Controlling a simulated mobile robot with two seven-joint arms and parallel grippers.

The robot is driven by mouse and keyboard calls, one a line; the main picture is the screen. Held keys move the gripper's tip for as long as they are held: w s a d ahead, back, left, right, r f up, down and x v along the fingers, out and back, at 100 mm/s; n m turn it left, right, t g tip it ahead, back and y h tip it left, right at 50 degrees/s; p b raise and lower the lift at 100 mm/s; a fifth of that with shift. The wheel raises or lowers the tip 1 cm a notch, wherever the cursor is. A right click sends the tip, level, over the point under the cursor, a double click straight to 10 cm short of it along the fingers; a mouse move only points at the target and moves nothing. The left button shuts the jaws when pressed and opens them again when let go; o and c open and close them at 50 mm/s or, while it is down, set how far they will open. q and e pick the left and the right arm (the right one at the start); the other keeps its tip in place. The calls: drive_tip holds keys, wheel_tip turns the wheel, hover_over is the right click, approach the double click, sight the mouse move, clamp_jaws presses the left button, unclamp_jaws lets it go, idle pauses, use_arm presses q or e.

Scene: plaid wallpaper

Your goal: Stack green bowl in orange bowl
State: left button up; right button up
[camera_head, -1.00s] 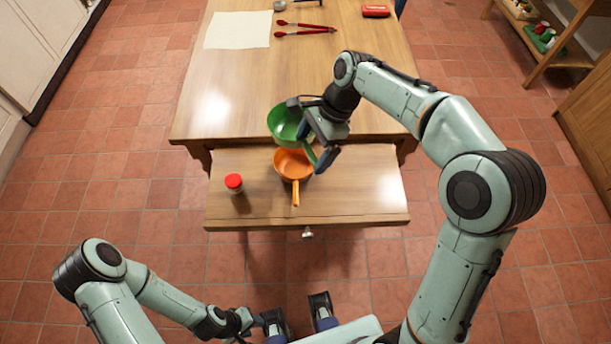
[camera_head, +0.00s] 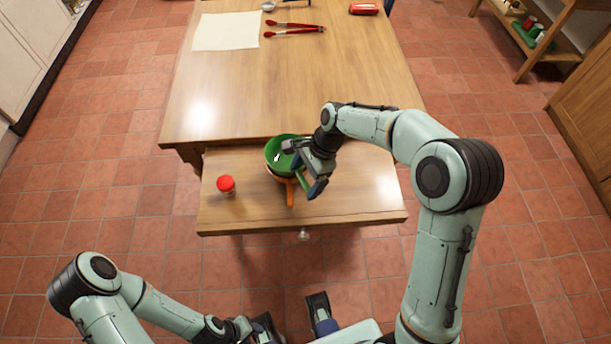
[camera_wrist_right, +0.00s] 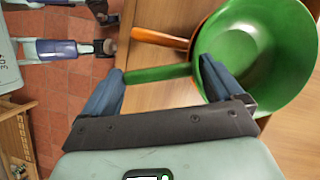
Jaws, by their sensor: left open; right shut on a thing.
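The green bowl (camera_head: 283,154) has a long handle and sits over the orange bowl in the head view, covering most of it. It also shows in the right wrist view (camera_wrist_right: 255,55). The orange bowl (camera_head: 290,191) shows mainly its handle toward the front; in the right wrist view its handle (camera_wrist_right: 160,38) and a thin rim show beside the green one. Whether the bowls touch is hard to tell. My right gripper (camera_head: 308,187) is shut on the green bowl's handle (camera_wrist_right: 158,73). My left gripper (camera_head: 290,322) is open and empty, low near my base, away from the bowls.
A red-capped jar (camera_head: 226,186) stands left of the bowls on the pulled-out drawer-like surface (camera_head: 350,210). The table (camera_head: 330,75) behind holds red tongs (camera_head: 292,29), a pale cloth (camera_head: 226,31) and a red item (camera_head: 364,8). Its middle is clear.

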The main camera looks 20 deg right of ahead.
drive_tip(key=shift+f, duration=0.4)
drive_tip(key=o, duration=1.1)
drive_tip(key=shift+r, duration=0.1)
drive_tip(key=shift+r, duration=0.35)
drive_tip(key=p+v, duration=0.1)
drive_tip(key=v, duration=1.1)
drive_tip(key=shift+p, duration=0.4)
